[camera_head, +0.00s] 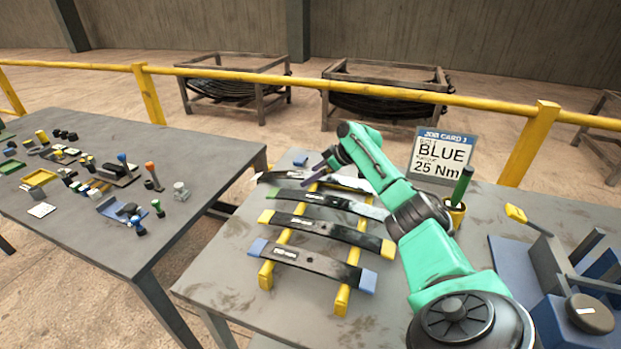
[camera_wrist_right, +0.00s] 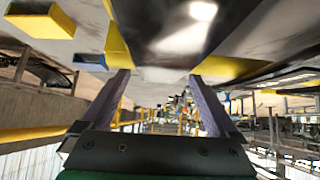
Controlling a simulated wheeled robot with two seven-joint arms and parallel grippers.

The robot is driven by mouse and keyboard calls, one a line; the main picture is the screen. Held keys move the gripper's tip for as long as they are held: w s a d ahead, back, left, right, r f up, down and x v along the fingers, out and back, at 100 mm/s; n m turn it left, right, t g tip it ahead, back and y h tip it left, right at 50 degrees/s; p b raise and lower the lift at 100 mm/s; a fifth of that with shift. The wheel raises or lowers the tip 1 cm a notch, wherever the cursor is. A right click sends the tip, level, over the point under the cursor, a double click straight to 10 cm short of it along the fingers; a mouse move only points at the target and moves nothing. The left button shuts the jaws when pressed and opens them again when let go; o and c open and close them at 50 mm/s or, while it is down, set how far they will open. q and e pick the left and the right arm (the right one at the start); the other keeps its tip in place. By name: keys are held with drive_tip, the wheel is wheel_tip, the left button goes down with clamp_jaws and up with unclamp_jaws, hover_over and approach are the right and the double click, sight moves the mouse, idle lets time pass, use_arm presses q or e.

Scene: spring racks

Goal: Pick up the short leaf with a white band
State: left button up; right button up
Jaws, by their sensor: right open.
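The leaf with a white band (camera_head: 268,177) is the farthest of several dark leaves on the rack, white at its left end; my right arm crosses above its right part. My right gripper (camera_head: 319,165) is over the far end of the rack, close to this leaf. In the wrist view, its two fingers (camera_wrist_right: 160,88) stand apart with nothing visibly clamped between them. A dark leaf surface with a pale patch is just beyond them; I cannot tell whether they touch it. My left gripper is not in view.
Leaves with green (camera_head: 289,194), yellow (camera_head: 322,229) and blue (camera_head: 313,265) ends lie nearer on the yellow rails (camera_head: 342,300). A job card (camera_head: 442,157) and a yellow cup (camera_head: 455,214) stand at right, beside my arm. A second table (camera_head: 190,145) holds small parts at left.

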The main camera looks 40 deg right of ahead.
clamp_jaws()
drive_tip(key=shift+w+d+r, duration=0.1)
drive_tip(key=shift+d+r, duration=0.05)
